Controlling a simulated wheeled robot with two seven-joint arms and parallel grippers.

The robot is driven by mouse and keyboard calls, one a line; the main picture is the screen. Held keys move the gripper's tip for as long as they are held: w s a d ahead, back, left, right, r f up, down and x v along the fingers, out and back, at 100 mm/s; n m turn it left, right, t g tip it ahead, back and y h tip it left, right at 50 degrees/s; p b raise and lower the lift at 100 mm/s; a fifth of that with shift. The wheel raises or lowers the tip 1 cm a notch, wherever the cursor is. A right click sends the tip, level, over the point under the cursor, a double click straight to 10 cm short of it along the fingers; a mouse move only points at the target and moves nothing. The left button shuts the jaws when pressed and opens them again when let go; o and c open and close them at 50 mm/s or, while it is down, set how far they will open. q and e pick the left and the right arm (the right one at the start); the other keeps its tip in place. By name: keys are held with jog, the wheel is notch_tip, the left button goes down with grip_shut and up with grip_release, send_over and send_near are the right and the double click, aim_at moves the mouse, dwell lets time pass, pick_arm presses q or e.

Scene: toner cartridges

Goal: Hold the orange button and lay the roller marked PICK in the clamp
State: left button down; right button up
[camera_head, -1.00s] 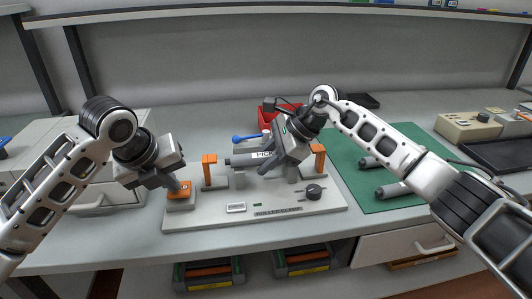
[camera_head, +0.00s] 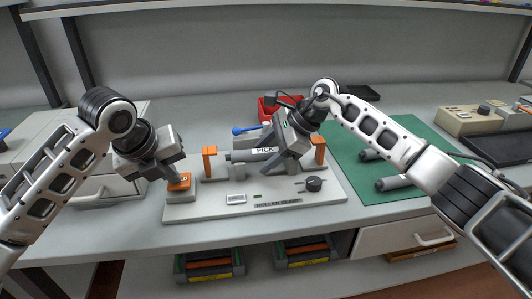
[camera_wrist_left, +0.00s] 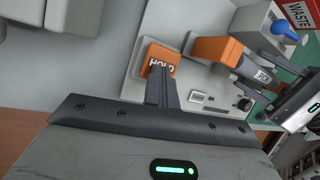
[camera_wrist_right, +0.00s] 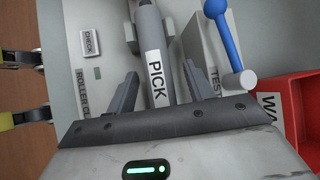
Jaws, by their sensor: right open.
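The orange button (camera_head: 182,180), marked HOLD in the left wrist view (camera_wrist_left: 158,60), sits on a grey block at the left end of the roller clamp (camera_head: 210,207). My left gripper (camera_head: 174,178) is shut, its fingertips together at the button; they appear to touch it. The grey roller marked PICK (camera_head: 240,156) lies across the clamp between two orange posts. My right gripper (camera_head: 270,161) is open, with one finger on each side of the roller; gaps show in the right wrist view (camera_wrist_right: 157,88). The roller's right end is hidden in the head view.
The clamp's base carries a black knob (camera_head: 314,184) and a small CHECK panel (camera_head: 236,198). A blue-ended lever (camera_head: 240,131) and a red waste bin (camera_head: 268,109) stand behind. Other rollers (camera_head: 393,183) lie on the green mat (camera_head: 350,172) at right.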

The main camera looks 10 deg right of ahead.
pick_arm(q)
jog(key=shift+f, duration=0.15)
pick_arm(e)
jog(key=v, duration=1.1)
jog(key=shift+d+r, duration=0.25)
jog(key=shift+s, duration=0.1)
pick_arm(q)
notch_tip(320, 180, up, 9)
jog(key=p, duration=1)
pick_arm(e)
notch_tip(320, 180, up, 10)
